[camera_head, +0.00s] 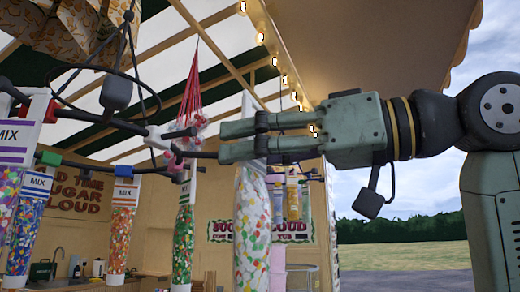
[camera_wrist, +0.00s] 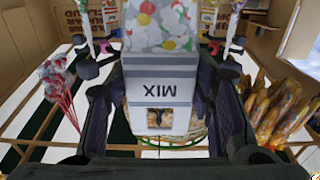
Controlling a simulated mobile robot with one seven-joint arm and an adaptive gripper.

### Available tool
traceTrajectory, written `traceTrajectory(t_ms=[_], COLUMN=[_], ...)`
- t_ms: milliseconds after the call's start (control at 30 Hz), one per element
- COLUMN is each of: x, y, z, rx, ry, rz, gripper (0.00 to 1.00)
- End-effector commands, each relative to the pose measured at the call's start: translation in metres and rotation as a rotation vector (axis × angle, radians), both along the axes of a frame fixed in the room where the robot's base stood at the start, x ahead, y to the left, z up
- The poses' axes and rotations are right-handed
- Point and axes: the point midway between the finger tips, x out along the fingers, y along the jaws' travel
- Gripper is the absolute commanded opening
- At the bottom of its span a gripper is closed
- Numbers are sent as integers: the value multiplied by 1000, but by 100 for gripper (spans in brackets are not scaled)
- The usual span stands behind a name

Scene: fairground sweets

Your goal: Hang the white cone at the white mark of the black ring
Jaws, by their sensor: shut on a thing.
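My gripper (camera_head: 238,140) reaches in from the right and is shut on the white cone (camera_head: 252,205). The cone hangs down from the fingers, a clear bag of mixed coloured sweets. In the wrist view the cone's white top with the MIX label (camera_wrist: 158,88) sits between my two fingers (camera_wrist: 158,70). The black ring (camera_head: 85,118) is at the left, with short arms and coloured marks. Its white mark (camera_head: 158,138) faces my gripper. The fingertips are close to the ring's arms there; whether they touch I cannot tell.
Cones with purple (camera_head: 15,150), blue (camera_head: 28,215), orange (camera_head: 123,215) and green (camera_head: 184,225) labels hang around the ring. Open sky lies at the right.

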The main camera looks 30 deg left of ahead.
Motion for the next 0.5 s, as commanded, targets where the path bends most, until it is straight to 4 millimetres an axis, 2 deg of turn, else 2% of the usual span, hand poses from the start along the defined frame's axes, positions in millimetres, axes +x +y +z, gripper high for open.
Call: traceTrajectory(t_ms=[500], x=[0], y=[29], z=[-2], rx=[-1], ry=[1], rz=[-1], gripper=[3])
